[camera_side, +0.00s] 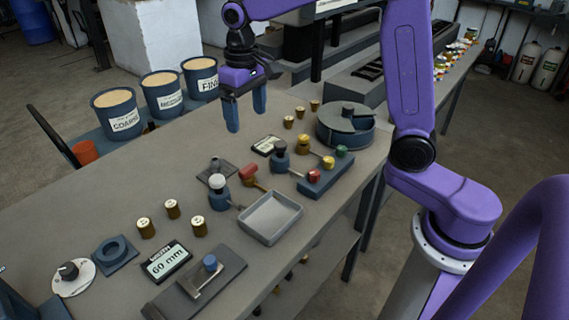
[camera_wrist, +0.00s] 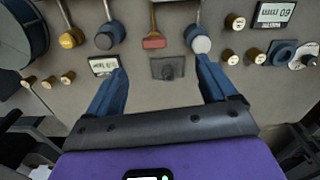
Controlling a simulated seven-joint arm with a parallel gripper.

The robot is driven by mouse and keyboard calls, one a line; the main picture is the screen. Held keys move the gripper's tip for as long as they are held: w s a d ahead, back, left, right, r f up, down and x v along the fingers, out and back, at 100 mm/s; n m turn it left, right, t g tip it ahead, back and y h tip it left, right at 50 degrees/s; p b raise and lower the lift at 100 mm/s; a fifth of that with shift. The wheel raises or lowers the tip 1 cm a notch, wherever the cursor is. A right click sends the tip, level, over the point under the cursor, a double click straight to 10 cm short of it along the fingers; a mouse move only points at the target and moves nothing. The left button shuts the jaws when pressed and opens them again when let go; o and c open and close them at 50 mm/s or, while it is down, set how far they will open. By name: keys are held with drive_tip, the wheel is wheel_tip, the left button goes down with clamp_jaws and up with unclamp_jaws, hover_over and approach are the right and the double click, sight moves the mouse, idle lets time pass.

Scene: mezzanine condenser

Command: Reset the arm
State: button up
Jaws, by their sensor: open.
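My gripper (camera_side: 247,112) is raised over the far edge of the grey bench (camera_side: 110,205), with its two blue fingers pointing down. In the wrist view the fingers of my gripper (camera_wrist: 158,82) stand wide apart with nothing held between them. Below and between them a small dark plate with a knob (camera_wrist: 167,68) lies on the bench. My purple arm reaches in from the right side of the side view, bent at the elbow. The fingertips look clear of the bench items.
Three blue buckets (camera_side: 117,119) with labels stand beyond the bench. On the bench are a grey tray (camera_side: 271,217), a round dark container (camera_side: 345,127), several brass weights (camera_side: 146,228), a red-headed tool (camera_side: 250,173), a 60 mm display (camera_side: 166,261) and a blue block with coloured knobs (camera_side: 325,176).

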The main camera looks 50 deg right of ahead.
drive_tip(key=s+d+f+n, duration=0.2)
drive_tip(key=s+n, duration=0.3)
drive_tip(key=s, duration=0.9)
drive_tip(key=s+d+f+n, duration=0.1)
drive_tip(key=s+n, duration=0.5)
drive_tip(key=s, duration=0.9)
drive_tip(key=shift+d+f, duration=0.35)
drive_tip(key=shift+f, duration=0.5)
drive_tip(key=shift+s, duration=0.1)
